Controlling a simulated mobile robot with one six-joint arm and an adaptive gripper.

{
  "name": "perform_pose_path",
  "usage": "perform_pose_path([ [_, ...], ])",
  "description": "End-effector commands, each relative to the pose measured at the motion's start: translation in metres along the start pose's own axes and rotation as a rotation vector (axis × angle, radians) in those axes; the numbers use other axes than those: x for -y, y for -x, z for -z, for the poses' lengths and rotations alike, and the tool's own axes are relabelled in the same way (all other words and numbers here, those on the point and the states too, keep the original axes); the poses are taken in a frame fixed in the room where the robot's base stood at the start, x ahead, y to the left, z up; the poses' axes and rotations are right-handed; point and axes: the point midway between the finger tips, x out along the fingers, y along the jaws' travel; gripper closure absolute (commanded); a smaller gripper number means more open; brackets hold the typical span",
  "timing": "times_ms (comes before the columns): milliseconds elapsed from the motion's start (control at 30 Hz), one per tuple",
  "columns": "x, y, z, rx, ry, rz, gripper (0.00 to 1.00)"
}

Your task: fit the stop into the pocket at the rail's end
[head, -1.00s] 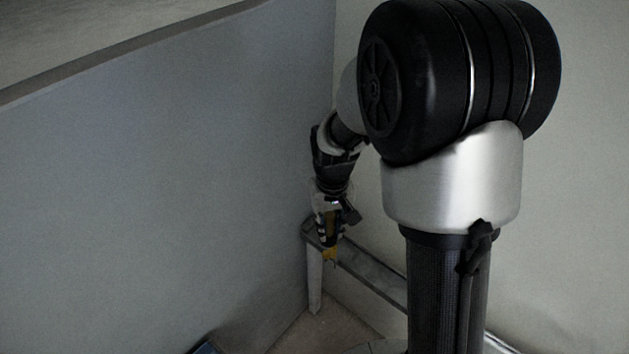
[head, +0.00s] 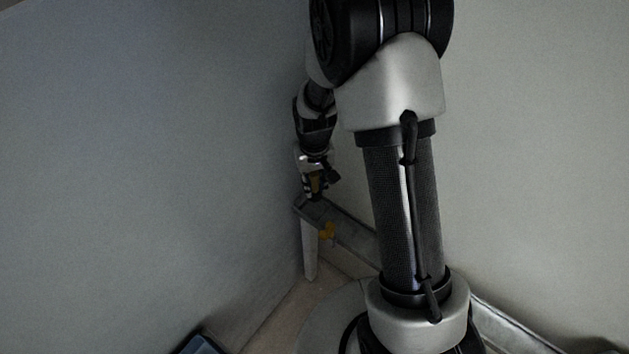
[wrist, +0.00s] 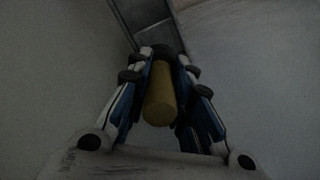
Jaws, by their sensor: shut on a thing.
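My gripper (head: 314,195) is shut on a yellow cylinder (wrist: 160,95), which I take to be the stop. In the wrist view the cylinder lies lengthwise between the fingers, with a dark piece at its far end. The grey rail (head: 345,230) runs along the right wall into the corner, on a pale leg (head: 309,250). In the head view my gripper is at the rail's corner end; whether it touches cannot be told. In the wrist view the rail (wrist: 140,15) lies beyond the fingertips. The pocket cannot be made out.
A blue wall (head: 150,170) closes in on the left and a pale wall (head: 540,150) on the right. A dark blue-edged object (head: 200,345) lies at the bottom.

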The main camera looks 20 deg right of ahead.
Motion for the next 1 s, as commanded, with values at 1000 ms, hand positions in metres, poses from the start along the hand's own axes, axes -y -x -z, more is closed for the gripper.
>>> perform_pose_path([
  [1000, 0.000, -0.053, 0.000, 0.000, 0.000, 0.000, 1.00],
])
